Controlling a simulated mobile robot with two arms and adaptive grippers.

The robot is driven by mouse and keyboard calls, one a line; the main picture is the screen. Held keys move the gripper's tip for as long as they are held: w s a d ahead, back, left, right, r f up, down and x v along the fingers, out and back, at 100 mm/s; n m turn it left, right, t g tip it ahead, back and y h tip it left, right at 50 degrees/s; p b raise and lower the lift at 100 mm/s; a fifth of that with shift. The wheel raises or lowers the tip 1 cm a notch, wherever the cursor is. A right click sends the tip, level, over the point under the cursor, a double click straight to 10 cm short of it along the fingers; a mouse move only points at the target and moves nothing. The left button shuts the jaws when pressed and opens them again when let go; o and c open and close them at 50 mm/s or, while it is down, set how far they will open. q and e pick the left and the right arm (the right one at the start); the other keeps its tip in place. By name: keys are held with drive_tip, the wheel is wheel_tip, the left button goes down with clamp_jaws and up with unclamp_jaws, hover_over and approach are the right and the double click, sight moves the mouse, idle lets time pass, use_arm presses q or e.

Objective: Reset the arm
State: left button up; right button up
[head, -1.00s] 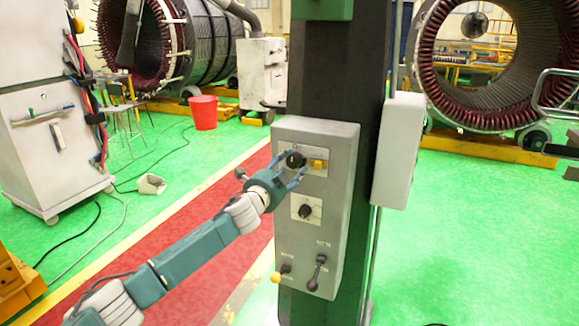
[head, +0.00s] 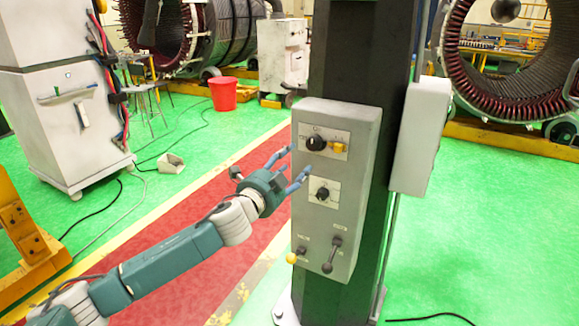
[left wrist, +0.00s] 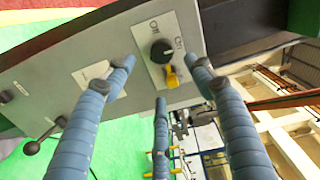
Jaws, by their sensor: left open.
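My left gripper (head: 291,168) is in front of the left side of a grey control box (head: 337,240) on a dark column. Its blue fingers are spread and empty. The box carries an upper black knob (head: 316,142) beside a yellow switch (head: 339,147), a middle knob (head: 321,193) and two levers at the bottom. In the left wrist view, the fingers (left wrist: 163,80) spread around the view of a black knob (left wrist: 161,52) and a yellow switch (left wrist: 171,77), with nothing between them. My right gripper is not in view.
The dark column (head: 345,50) bears a second grey box (head: 420,135) on its right. A white cabinet (head: 70,120) stands at left, a red bucket (head: 223,94) behind. Cables lie on the green floor. A large stator ring (head: 460,95) is at back right.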

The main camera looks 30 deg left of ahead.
use_arm(q)
drive_tip(key=shift+s, duration=0.6)
